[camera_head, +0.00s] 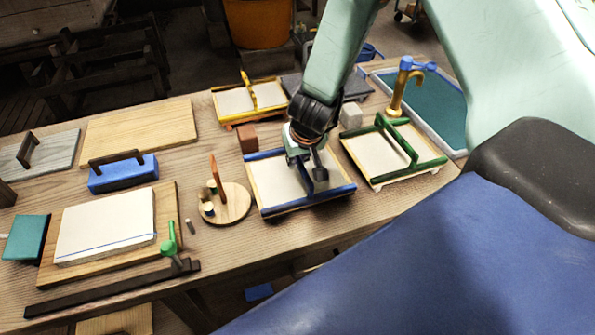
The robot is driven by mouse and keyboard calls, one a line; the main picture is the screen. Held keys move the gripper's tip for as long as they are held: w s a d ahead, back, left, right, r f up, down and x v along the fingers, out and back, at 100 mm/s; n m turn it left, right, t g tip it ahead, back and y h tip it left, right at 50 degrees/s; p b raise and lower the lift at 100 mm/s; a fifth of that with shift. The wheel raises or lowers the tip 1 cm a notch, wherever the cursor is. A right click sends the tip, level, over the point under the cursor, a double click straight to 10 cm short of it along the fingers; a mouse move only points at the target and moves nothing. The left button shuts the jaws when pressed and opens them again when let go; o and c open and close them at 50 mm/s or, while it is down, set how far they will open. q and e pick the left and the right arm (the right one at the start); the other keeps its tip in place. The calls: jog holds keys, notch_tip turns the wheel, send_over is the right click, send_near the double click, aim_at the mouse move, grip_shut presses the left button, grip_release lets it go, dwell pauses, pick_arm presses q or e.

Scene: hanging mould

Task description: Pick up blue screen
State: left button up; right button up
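The blue screen (337,193) is a shallow pale-bottomed frame with blue long edges and a blue bar across its middle. It lies on the wooden table in the middle of the head view. My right gripper (308,167) reaches down from above over this frame. Its fingers look apart, one on each side of the blue bar, with a small gap showing at the right finger. Part of the bar and the far blue edge are hidden by the gripper. My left gripper is not in view.
A green-edged screen (373,157) stands close on the right, a yellow-edged one (232,103) behind. A brown block (247,138) and a grey block (351,115) sit nearby. A round wooden board (233,208) with small pieces is close on the left.

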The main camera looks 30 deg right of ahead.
jog(key=shift+s+a+r, duration=0.1)
jog(key=shift+s+r, duration=0.05)
grip_shut()
jog(key=shift+r, duration=0.2)
notch_tip(320, 180, up, 9)
jog(key=p, duration=0.8)
jog(key=shift+r, duration=0.2)
jog(key=shift+f, duration=0.1)
